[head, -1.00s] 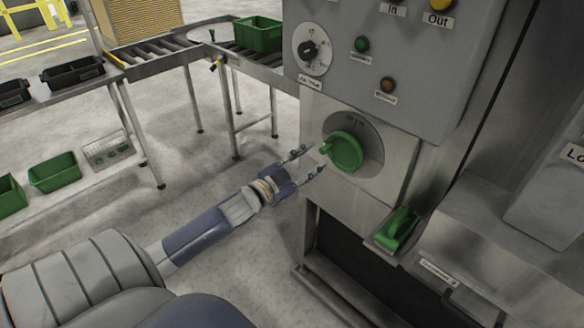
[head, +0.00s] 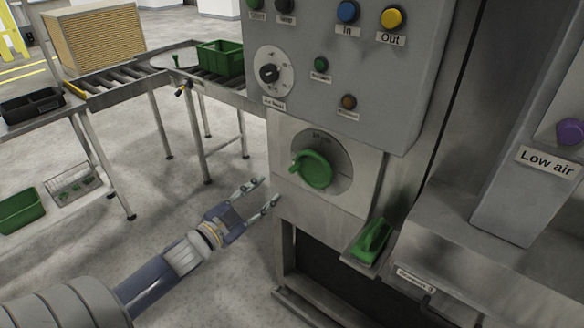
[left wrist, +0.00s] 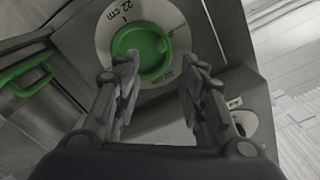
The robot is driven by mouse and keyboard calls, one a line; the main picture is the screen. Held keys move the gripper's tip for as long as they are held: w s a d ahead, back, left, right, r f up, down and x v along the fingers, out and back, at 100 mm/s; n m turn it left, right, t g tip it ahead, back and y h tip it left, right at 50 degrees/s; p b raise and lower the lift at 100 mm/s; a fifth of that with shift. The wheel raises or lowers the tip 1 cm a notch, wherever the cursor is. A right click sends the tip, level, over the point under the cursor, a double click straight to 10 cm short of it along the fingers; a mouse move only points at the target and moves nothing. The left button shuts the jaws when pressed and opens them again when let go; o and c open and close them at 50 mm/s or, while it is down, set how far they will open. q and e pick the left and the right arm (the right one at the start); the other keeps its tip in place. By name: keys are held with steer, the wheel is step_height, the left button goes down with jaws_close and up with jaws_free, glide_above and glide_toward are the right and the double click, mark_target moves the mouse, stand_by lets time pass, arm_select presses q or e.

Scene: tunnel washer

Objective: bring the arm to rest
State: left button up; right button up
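My left gripper (head: 262,192) is open and empty in the head view, low and to the left of the green round knob (head: 312,170) on the washer's front panel. In the left wrist view the two fingers (left wrist: 158,95) stand apart, with the green knob (left wrist: 142,50) and its round plate beyond them. The plate reads "22 cm" there. The fingers look apart from the knob. My right gripper is not in view.
A green handle (head: 371,242) sits at the lower right of the knob. The control panel (head: 330,75) with buttons and a dial is above. A roller conveyor (head: 130,85) carries a green crate (head: 220,60). The floor (head: 110,245) left of the washer is clear near my arm.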

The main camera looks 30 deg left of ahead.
arm_select(q)
steer(key=s+a+f+n+g+y+b, duration=0.15)
steer(key=s+f+g, duration=0.3)
steer(key=f, duration=1.45)
steer(key=s+a+f+n+g+y+b, duration=0.1)
steer(key=s+f+n+g+y, duration=0.35)
steer(key=f, duration=1.45)
steer(key=s+d+f+g+h+b, duration=0.1)
steer(key=s+d+f+g+h, duration=0.1)
steer(key=s+d+f, duration=0.5)
steer(key=s+d+f+g+h+b, duration=0.1)
steer(key=s+d+f+g, duration=0.1)
steer(key=s+f, duration=0.85)
steer(key=s+d+f+g, duration=0.2)
steer(key=s+d+f, duration=0.2)
steer(key=s, duration=0.3)
steer(key=s+d+f+g+h, duration=0.1)
steer(key=s+d+f, duration=0.3)
steer(key=s, duration=0.4)
steer(key=shift+d+m+g, duration=0.4)
steer(key=shift+d+g, duration=0.1)
steer(key=shift+d, duration=0.35)
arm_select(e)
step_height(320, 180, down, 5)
arm_select(q)
steer(key=shift+c, duration=0.6)
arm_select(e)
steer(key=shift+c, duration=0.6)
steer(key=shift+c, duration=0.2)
